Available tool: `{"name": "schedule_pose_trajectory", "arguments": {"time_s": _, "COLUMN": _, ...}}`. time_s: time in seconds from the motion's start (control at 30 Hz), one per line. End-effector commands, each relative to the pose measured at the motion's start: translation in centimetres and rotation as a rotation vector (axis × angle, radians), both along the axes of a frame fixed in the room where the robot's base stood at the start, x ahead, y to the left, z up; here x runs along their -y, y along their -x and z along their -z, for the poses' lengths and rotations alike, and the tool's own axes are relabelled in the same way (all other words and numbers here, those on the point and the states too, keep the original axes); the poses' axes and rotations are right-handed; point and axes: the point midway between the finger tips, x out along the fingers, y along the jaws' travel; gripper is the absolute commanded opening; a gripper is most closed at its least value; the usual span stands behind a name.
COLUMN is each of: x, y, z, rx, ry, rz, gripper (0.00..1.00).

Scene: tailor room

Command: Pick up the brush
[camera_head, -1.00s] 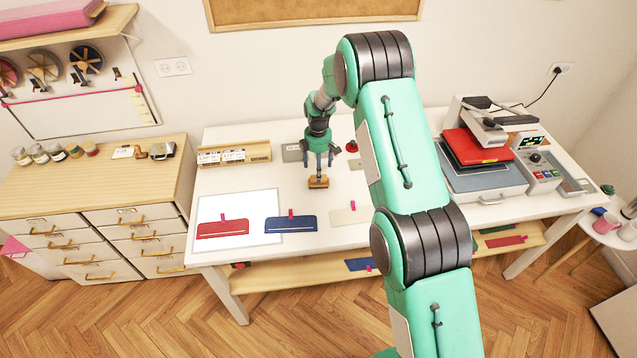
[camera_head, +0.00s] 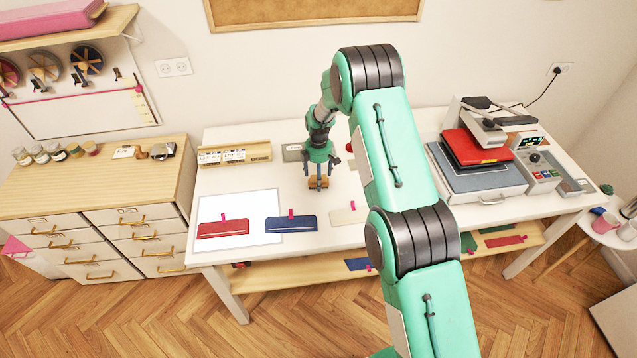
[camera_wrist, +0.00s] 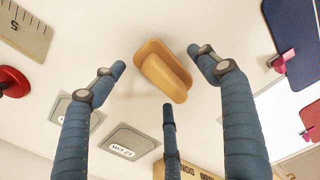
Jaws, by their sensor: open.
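The brush (camera_head: 318,183) is a small tan-brown block with a raised wooden handle, lying on the white table. In the wrist view the brush (camera_wrist: 163,72) lies between the spread fingertips. My gripper (camera_head: 319,178) is low over it, pointing down, and partly hides it in the head view. The wrist view shows my gripper (camera_wrist: 163,80) with blue-grey fingers on the left, right and below the brush. The fingers are open, with visible gaps to the brush.
A red flat piece (camera_head: 222,229) and a blue one (camera_head: 291,223) lie in front on the table (camera_head: 330,255). Grey labelled plates (camera_wrist: 128,143) and a red round object (camera_wrist: 13,82) are close to the fingers. A heat press (camera_head: 478,165) stands at the right.

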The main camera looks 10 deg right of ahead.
Motion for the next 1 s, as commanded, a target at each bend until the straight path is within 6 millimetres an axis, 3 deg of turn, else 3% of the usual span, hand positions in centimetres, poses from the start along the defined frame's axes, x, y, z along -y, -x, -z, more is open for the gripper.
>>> {"name": "schedule_pose_trajectory", "arguments": {"time_s": 0.3, "x": 0.00, "y": 0.00, "z": -0.02, "rx": 0.000, "ry": 0.000, "rz": 0.000, "gripper": 0.74}}
{"name": "schedule_pose_trajectory", "arguments": {"time_s": 0.57, "x": 0.00, "y": 0.00, "z": -0.02, "rx": 0.000, "ry": 0.000, "rz": 0.000, "gripper": 0.24}}
{"name": "schedule_pose_trajectory", "arguments": {"time_s": 1.0, "x": 0.00, "y": -0.02, "z": -0.32, "rx": 0.000, "ry": 0.000, "rz": 0.000, "gripper": 0.23}}
